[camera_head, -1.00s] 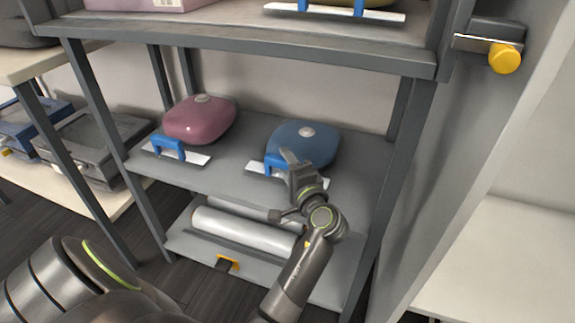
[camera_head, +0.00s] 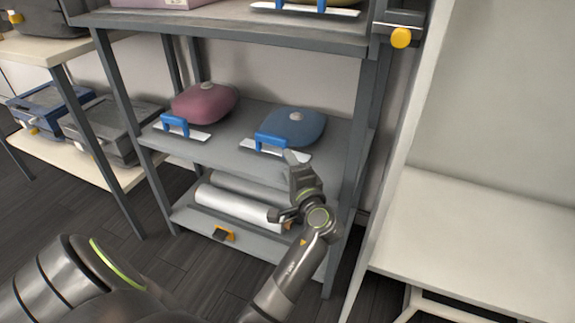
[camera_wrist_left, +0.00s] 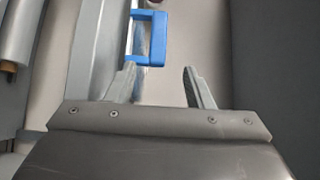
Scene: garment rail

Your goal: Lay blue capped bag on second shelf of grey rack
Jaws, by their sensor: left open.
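The blue bag (camera_head: 294,126) with a pale round cap lies on the middle shelf (camera_head: 225,150) of the grey rack (camera_head: 122,100). In front of it, at the shelf's front, is a white plate with a blue handle (camera_head: 272,142). My left gripper (camera_head: 291,160) is open and empty, just in front of the shelf edge and apart from the bag. In the left wrist view its two fingers (camera_wrist_left: 160,78) stand apart, with the blue handle (camera_wrist_left: 156,38) beyond them. The bag cannot be made out clearly there. My right gripper is not in view.
A pink bag (camera_head: 203,103) sits left of the blue bag, behind another blue-handled plate. Silver rolls (camera_head: 238,202) lie on the bottom shelf below. A yellow knob (camera_head: 401,38) juts from the right post. A white bench (camera_head: 480,225) stands right, a lower table with cases left.

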